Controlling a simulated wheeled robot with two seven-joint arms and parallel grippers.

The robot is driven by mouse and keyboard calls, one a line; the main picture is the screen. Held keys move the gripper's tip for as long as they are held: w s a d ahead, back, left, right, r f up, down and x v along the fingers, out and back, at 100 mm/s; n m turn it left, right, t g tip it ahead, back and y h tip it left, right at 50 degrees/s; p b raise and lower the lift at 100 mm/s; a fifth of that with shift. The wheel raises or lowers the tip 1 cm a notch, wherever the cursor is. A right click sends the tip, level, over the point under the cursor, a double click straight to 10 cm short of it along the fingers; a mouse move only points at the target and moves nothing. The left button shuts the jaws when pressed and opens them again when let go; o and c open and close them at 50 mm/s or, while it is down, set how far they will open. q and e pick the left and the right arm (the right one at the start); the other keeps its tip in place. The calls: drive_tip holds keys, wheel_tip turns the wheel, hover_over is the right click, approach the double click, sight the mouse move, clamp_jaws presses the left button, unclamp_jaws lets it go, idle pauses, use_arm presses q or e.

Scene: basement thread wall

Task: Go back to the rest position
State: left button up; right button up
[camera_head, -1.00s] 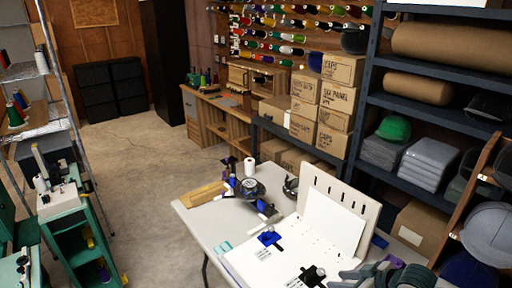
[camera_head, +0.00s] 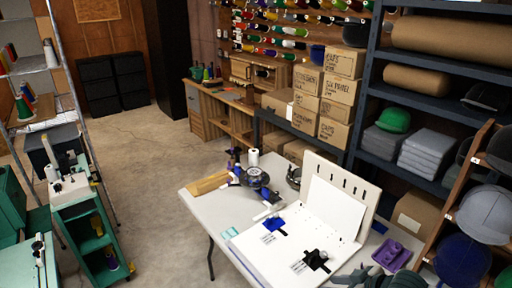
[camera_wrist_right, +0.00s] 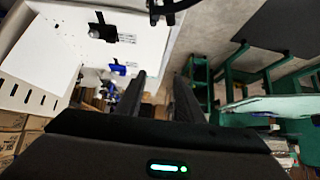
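My right gripper (camera_head: 352,276) shows at the bottom edge of the head view, low at the right, over the near side of the white table (camera_head: 205,207). In the right wrist view its two dark fingers (camera_wrist_right: 162,95) stand apart with nothing between them, so it is open and empty. My left gripper is not seen in the head view. A purple object (camera_head: 398,252) lies on the table just to the right of my right gripper, apart from it.
A white board (camera_head: 335,210) with a blue piece (camera_head: 272,224) and a black piece (camera_head: 316,260) stands on the table. Shelves with caps (camera_head: 394,120) and cartons (camera_head: 340,92) stand at the right. A green cart (camera_head: 85,215) is at the left. The floor between is clear.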

drive_tip(key=s+a+f+m+h, duration=0.1)
drive_tip(key=s+a+f, duration=0.1)
drive_tip(key=s+a, duration=0.35)
drive_tip(key=s+a+f, duration=0.2)
drive_tip(key=s, duration=0.6)
drive_tip(key=s+d+f+m+g+h, duration=0.15)
drive_tip(key=s+d, duration=0.25)
drive_tip(key=s, duration=0.5)
drive_tip(key=s+d+f+m+g+h, duration=0.1)
drive_tip(key=s+d+m+g+h, duration=0.2)
drive_tip(key=s, duration=0.6)
drive_tip(key=s+d+f+b+x, duration=0.1)
drive_tip(key=s+b+x, duration=0.25)
drive_tip(key=x, duration=1.45)
drive_tip(key=s+f+b+x, duration=0.1)
drive_tip(key=s+b+x, duration=0.3)
drive_tip(key=x, duration=1.3)
drive_tip(key=s+d+f+b, duration=0.1)
drive_tip(key=s+f+b, duration=0.1)
drive_tip(key=s+f, duration=0.7)
drive_tip(key=s+d+f+g+b, duration=0.1)
drive_tip(key=s+d+f+b, duration=0.1)
drive_tip(key=s+f, duration=0.7)
wheel_tip(320, 180, down, 4)
drive_tip(key=shift+s+d+r+b, duration=0.1)
drive_tip(key=shift+s+d+b, duration=0.1)
drive_tip(key=shift+b, duration=0.1)
